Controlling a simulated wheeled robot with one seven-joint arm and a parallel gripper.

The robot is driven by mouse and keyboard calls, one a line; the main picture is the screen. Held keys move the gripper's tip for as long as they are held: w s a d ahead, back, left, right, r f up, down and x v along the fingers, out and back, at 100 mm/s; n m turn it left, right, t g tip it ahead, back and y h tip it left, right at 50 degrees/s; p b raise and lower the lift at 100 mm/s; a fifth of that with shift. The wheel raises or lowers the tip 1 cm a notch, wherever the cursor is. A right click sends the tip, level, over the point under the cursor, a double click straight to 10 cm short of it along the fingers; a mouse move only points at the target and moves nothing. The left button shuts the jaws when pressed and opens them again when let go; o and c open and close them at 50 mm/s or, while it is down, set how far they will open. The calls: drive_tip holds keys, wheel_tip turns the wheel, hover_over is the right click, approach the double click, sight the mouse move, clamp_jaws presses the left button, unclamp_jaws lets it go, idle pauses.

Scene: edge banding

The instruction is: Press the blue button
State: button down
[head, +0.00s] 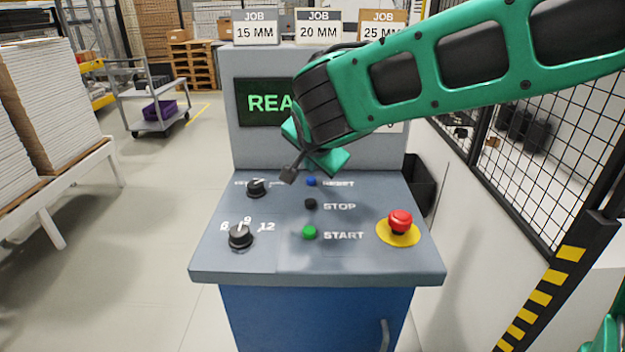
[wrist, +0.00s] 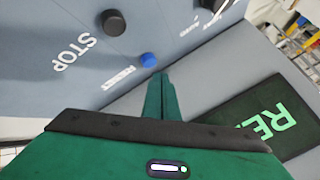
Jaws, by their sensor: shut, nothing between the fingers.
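The blue button (head: 311,181) sits on the sloped grey panel, at the top of a column of buttons beside the label RESET. In the wrist view the blue button (wrist: 148,60) is just beyond the tips of my gripper (wrist: 160,78). My gripper is shut and empty. In the head view my green arm comes in from the right, and my gripper hangs over the upper part of the panel, close to the blue button. I cannot tell whether a fingertip touches the button.
Below are the black STOP button (head: 310,204), the green START button (head: 309,232) and a red emergency button (head: 400,220). Two black knobs (head: 240,235) (head: 257,187) are on the left. A screen (head: 262,102) stands behind. A mesh fence (head: 540,130) is on the right.

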drive_tip(key=shift+r, duration=2.35)
